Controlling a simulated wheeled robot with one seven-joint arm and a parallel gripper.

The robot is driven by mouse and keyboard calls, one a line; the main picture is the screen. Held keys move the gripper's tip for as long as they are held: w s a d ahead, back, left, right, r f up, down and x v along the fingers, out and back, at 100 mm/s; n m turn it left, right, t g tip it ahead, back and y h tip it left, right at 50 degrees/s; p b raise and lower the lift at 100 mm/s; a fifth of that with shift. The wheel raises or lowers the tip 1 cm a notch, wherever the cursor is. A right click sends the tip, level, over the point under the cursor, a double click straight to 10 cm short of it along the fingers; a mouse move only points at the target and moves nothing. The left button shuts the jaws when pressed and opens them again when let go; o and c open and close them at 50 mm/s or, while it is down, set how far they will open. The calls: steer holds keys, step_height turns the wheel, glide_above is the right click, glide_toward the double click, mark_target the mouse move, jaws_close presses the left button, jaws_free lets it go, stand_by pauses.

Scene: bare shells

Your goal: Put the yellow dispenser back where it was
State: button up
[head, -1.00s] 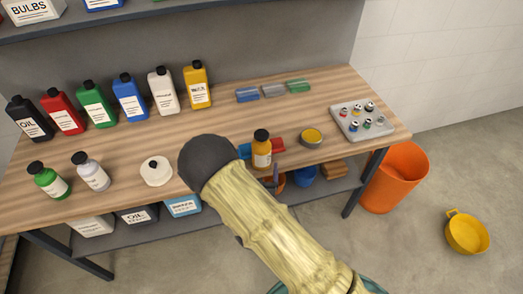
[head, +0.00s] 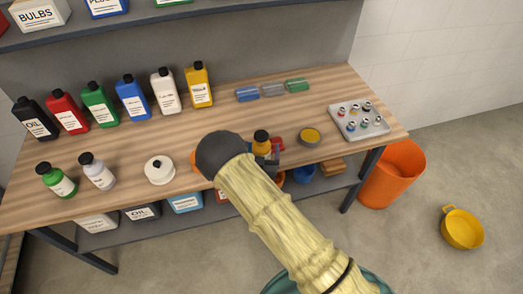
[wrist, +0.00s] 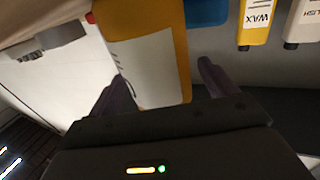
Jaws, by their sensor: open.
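The yellow dispenser (head: 262,146) has a black cap and stands near the front edge of the workbench (head: 115,197). In the head view my arm hides its lower part. In the wrist view its yellow body and white label (wrist: 146,68) lie between the two fingers of my gripper (wrist: 162,76). The fingers are open, one on each side of it, and I cannot tell whether either touches it. A second yellow bottle (head: 199,88) ends the back row at the right.
A red block (head: 278,143) is close beside the dispenser. A yellow-topped round tin (head: 310,136) and a grey tray (head: 358,121) lie to the right.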

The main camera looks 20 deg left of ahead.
mark_target(262, 131)
steer(key=shift+w+a, duration=0.15)
steer(key=shift+w, duration=0.9)
steer(key=shift+c, duration=0.4)
steer(key=c, duration=1.4)
steer(key=shift+r+b, duration=1.3)
steer(key=shift+r, duration=3.8)
steer(key=shift+a+f, duration=0.1)
